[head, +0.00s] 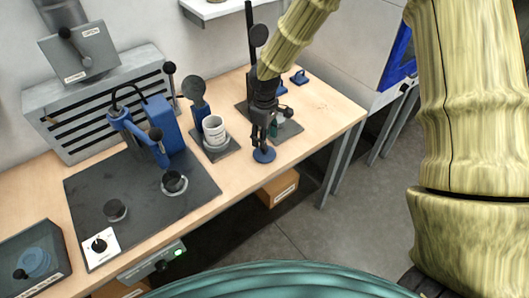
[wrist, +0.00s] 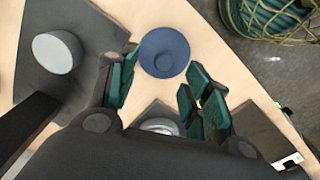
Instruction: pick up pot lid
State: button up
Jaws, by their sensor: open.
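The pot lid, a round blue disc with a small knob, lies on the wooden bench near its front edge in the head view (head: 264,155). It also shows in the wrist view (wrist: 165,52), at the top middle, beyond and between my fingertips. My gripper (head: 270,134) points down just above the lid in the head view. In the wrist view its teal-padded fingers (wrist: 163,72) are apart, with nothing held between them. I cannot tell the exact gap between the fingertips and the lid.
A white cup (head: 214,133) stands on a dark square base left of my gripper. A dark plate with a pale round piece (wrist: 57,53) lies close by. A blue press (head: 155,135) on a black mat stands further left. Small blue handled pieces (head: 299,77) lie behind.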

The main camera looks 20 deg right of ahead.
jog(key=f, duration=0.1)
jog(key=f+p, duration=0.1)
jog(key=f, duration=0.1)
jog(key=shift+s+f+p, duration=0.15)
jog(key=shift+s+p, duration=0.15)
jog(key=shift+p, duration=0.05)
jog(key=shift+a+f, duration=0.1)
jog(key=shift+f, duration=0.9)
jog(key=c, duration=1)
